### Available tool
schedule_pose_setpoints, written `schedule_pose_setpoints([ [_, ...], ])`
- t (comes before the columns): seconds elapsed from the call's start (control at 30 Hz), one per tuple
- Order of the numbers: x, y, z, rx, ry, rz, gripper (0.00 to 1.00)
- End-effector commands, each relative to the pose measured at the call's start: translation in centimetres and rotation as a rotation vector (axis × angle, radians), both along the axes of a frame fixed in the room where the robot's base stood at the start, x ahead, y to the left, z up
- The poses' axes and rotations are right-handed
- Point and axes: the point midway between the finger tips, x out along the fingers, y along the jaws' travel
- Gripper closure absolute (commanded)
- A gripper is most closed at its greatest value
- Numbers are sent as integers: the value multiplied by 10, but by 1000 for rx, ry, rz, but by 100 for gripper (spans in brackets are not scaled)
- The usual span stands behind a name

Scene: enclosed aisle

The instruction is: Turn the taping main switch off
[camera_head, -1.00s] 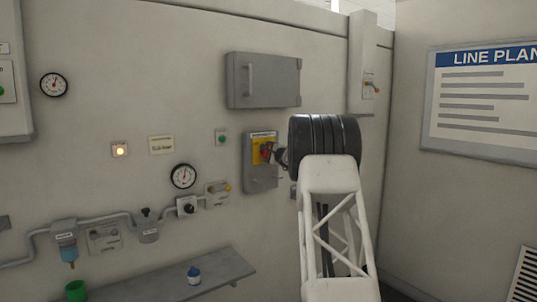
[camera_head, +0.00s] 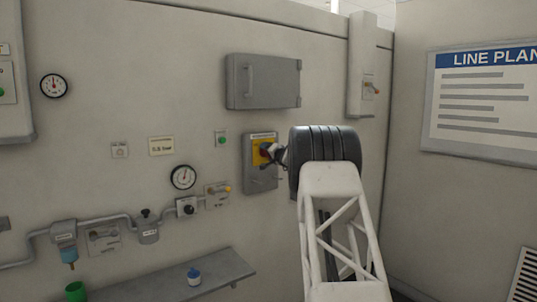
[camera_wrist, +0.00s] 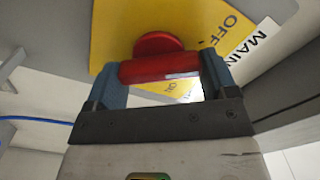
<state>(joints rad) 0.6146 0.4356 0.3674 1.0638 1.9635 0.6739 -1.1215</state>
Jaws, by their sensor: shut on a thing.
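The taping main switch is a grey box (camera_head: 261,178) on the wall with a yellow plate (camera_head: 258,160) and a red rotary handle (camera_wrist: 158,67). In the wrist view the yellow plate (camera_wrist: 112,30) carries an OFF mark at upper right and an ON mark below the handle; a white label beside it reads MAIN. My gripper (camera_wrist: 162,72) is shut on the red handle, one blue-grey finger at each end of its bar. In the head view my gripper (camera_head: 274,153) reaches the plate from the right and hides part of the handle.
An unlit lamp (camera_head: 120,150) sits left on the wall, beside a small label plate (camera_head: 161,146). A grey cabinet (camera_head: 264,81) is above the switch. A gauge (camera_head: 183,177), pipe fittings and a shelf (camera_head: 225,272) are lower left. A side wall stands at right.

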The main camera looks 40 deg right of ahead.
Motion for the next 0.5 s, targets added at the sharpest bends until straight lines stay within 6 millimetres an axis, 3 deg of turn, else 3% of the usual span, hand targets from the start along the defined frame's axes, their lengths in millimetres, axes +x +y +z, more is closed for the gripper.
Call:
schedule_pose_setpoints([
  [0.5, 1, 2, 0, -167, 1, 2, 45],
])
